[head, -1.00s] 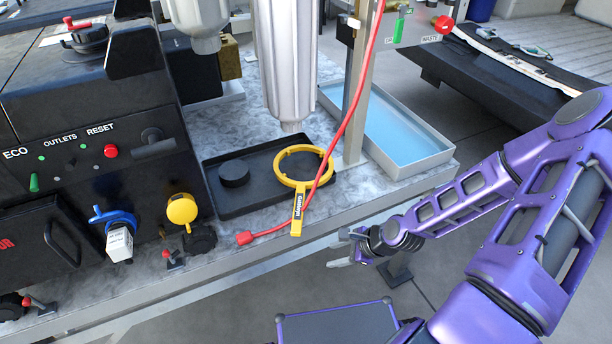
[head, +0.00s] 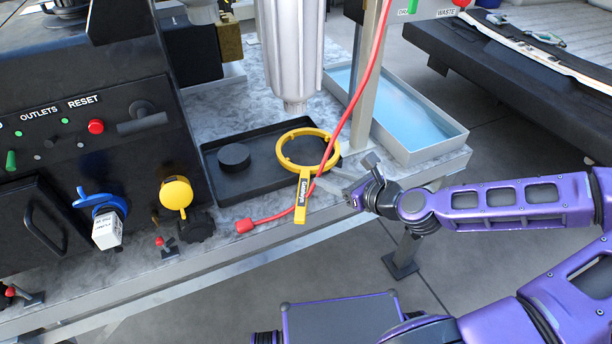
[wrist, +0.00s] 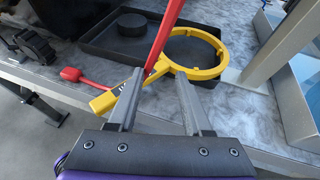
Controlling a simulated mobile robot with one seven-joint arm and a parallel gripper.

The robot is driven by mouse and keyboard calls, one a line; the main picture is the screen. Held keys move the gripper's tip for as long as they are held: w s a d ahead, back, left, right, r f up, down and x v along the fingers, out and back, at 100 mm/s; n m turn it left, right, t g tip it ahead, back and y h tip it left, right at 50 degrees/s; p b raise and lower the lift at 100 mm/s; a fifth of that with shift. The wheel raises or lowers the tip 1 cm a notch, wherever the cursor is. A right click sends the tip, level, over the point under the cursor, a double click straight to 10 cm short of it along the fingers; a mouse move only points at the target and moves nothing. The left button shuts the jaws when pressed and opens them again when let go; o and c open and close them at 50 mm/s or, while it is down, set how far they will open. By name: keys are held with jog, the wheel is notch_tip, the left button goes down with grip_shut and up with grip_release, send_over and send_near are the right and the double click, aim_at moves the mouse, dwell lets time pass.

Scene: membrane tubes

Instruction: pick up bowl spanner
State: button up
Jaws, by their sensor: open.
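The yellow bowl spanner (head: 302,203) lies with its ring over the right part of a black tray (head: 229,205) and its labelled handle pointing toward the bench's front edge. My gripper (head: 343,178) is just right of the handle, open and empty. In the wrist view the spanner (wrist: 190,74) is ahead of my gripper (wrist: 156,90), with the handle by the left finger and the ring beyond the fingertips. I cannot tell whether a finger touches it.
A black round cap (head: 234,157) sits in the tray. A metal post (head: 367,100) and a blue-filled tray (head: 405,120) stand to the right. The black control panel (head: 70,150) is at left. The floor in front is clear.

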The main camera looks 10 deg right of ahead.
jog(key=b, duration=0.3)
send_near(290, 165)
jog(key=x, duration=0.3)
jog(key=shift+w+r, duration=0.1)
jog(key=shift+w, duration=0.25)
jog(key=shift+b+x, duration=0.55)
jog(key=shift+x, duration=2)
jog(key=shift+s+a, duration=0.15)
grip_shut()
